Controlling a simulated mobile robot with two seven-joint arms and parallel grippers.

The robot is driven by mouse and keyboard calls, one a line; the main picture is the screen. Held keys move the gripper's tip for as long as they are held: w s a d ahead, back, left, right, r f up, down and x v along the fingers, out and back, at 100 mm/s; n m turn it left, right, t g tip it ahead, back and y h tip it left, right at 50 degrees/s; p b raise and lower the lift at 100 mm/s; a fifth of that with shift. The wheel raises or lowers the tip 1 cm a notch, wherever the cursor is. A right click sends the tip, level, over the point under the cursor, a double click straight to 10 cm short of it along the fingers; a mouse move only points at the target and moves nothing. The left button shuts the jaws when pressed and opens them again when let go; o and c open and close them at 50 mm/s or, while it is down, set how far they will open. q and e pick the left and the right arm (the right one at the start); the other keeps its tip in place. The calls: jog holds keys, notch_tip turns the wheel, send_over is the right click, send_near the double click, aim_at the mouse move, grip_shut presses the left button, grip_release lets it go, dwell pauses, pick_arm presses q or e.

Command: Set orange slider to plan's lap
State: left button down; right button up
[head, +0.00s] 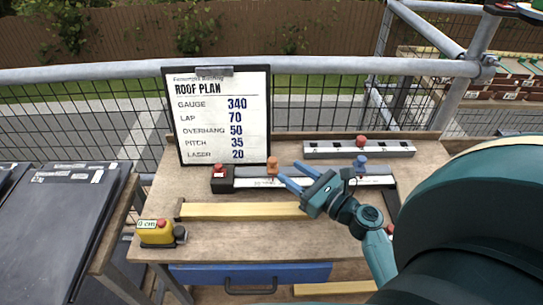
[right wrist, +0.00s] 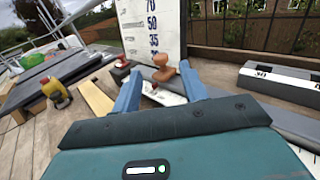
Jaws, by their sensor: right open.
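The roof plan board (head: 222,125) stands at the back of the bench and reads lap 70. In front of it lies a long scale rail (head: 322,183) with a pale marked strip. The orange slider (head: 272,168) stands on its left part; a blue slider (head: 361,160) stands farther right. My right gripper (head: 291,175) is open, its blue fingers pointing left at the orange slider. In the right wrist view the orange slider (right wrist: 163,72) shows between and just beyond the fingertips (right wrist: 160,80). I cannot tell whether they touch it. Its scale reading is too small to read. My left gripper is not in view.
A second rail (head: 325,149) with a red knob (head: 361,141) lies behind. A red button (head: 219,171) is at the scale's left end. A wooden batten (head: 235,211) and a yellow device (head: 155,232) lie nearer.

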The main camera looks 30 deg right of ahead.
aim_at(275, 161)
jog(key=x, duration=0.7)
jog(key=shift+w+a+p, duration=0.1)
jog(key=shift+w+p, duration=0.25)
jog(key=shift+w, duration=0.05)
jog(key=shift+c, duration=0.2)
grip_shut()
